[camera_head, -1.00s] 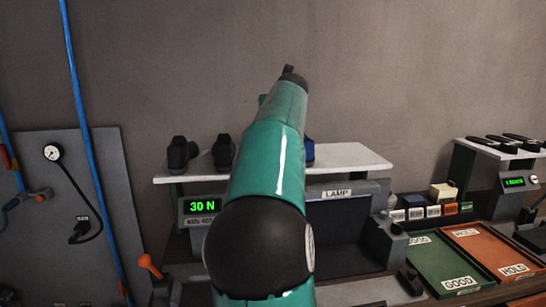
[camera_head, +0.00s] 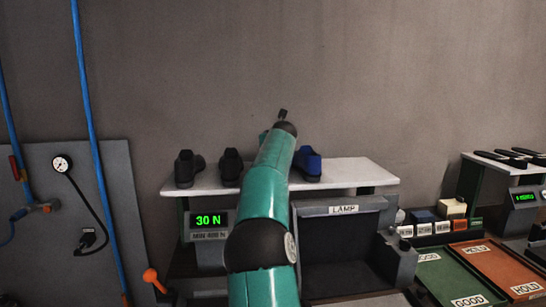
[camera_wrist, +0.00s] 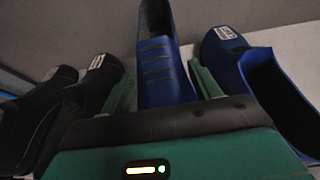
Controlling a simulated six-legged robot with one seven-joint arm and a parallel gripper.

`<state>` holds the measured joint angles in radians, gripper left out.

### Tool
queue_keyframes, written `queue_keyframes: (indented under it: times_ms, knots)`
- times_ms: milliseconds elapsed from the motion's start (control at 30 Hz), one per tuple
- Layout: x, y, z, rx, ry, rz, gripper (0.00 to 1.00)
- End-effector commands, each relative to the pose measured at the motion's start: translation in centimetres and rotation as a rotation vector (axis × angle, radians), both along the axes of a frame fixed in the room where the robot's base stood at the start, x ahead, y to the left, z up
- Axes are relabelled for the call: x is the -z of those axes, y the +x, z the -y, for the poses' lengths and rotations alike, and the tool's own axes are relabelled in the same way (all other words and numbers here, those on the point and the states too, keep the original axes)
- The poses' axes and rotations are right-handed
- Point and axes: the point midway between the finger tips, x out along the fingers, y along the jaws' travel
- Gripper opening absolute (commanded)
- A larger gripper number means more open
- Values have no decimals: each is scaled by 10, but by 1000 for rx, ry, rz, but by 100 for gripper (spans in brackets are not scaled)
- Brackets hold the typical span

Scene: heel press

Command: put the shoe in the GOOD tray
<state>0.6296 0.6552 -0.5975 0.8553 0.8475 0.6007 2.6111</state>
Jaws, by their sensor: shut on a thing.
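A blue shoe (camera_wrist: 165,72) with dark ribs across its top stands between the two green fingers of my gripper (camera_wrist: 162,85) in the wrist view. The gripper is shut on it. In the head view my teal arm hides the gripper's fingers, and I cannot make out the held shoe there. The GOOD tray (camera_head: 443,274) is green and lies at the lower right of the head view, well to the right of my arm; its near part is cut off by the frame edge.
A white shelf (camera_head: 345,172) carries two dark shoes (camera_head: 188,168) and another blue shoe (camera_head: 308,163), which stands beside the held one in the wrist view (camera_wrist: 282,92). The orange HOLD tray (camera_head: 495,262) adjoins the GOOD tray. A LAMP box (camera_head: 343,245) stands below the shelf.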

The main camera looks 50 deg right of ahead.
Motion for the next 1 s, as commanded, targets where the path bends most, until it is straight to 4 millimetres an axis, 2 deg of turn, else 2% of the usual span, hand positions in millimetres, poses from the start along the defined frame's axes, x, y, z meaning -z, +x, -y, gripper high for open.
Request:
queue_keyframes:
  times_ms: [133, 300, 500, 533, 633, 1000]
  knots:
    - [12, 6, 7, 2, 0, 2, 28]
    - [35, 5, 6, 1, 0, 3, 28]
    - [38, 6, 5, 0, -2, 2, 28]
    - [39, 6, 5, 0, -1, 1, 64]
    - [39, 6, 5, 0, 0, 0, 84]
    - [37, 4, 3, 0, 0, 1, 85]
